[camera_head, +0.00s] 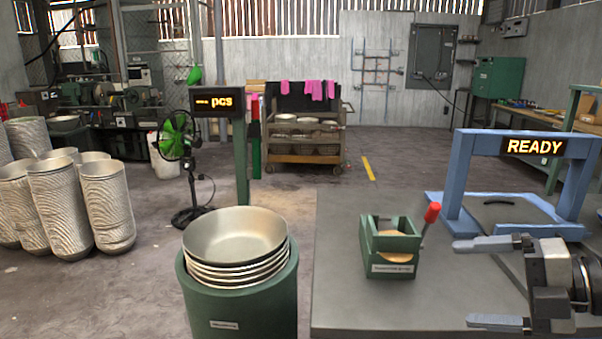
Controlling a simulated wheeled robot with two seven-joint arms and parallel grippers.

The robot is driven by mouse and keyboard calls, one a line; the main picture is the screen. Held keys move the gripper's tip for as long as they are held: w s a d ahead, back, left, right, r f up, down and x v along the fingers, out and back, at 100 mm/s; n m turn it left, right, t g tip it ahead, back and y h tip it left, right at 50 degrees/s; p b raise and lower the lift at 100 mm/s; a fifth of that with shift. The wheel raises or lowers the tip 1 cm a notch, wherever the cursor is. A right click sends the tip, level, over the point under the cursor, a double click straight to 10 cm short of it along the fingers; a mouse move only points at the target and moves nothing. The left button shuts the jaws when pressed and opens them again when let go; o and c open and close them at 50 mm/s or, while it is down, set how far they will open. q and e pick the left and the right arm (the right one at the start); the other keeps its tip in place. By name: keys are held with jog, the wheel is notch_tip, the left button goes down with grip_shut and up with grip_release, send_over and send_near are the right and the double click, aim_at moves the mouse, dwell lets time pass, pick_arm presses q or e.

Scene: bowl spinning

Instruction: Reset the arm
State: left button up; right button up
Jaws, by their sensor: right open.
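My right gripper (484,283) comes in from the right edge over the grey table (335,270). Its two fingers are wide apart with nothing between them. A stack of metal bowls (236,236) sits in a green round holder (240,310) to the left of the table. My left gripper is not in view.
A blue frame (462,170) with a READY sign (536,146) stands on the table behind the gripper. A counter display (217,102) on a green post stands behind the bowls. Stacked bowls (105,200) and a green fan (177,138) stand on the floor at left. A cart (305,150) is farther back.

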jog(key=s+a+f+m+t+h, duration=0.1)
jog(key=s+f+m+t+h, duration=0.2)
jog(key=f+m, duration=0.65)
jog(key=s+a+f+m+t+h, duration=0.15)
jog(key=f+m+t+h, duration=0.3)
jog(key=f+m, duration=0.5)
jog(key=s+a+f+m+g, duration=0.4)
jog(key=s+a+f+m, duration=0.4)
jog(key=a+f, duration=0.1)
jog(key=shift+a+h, duration=0.45)
jog(key=shift+a, duration=0.25)
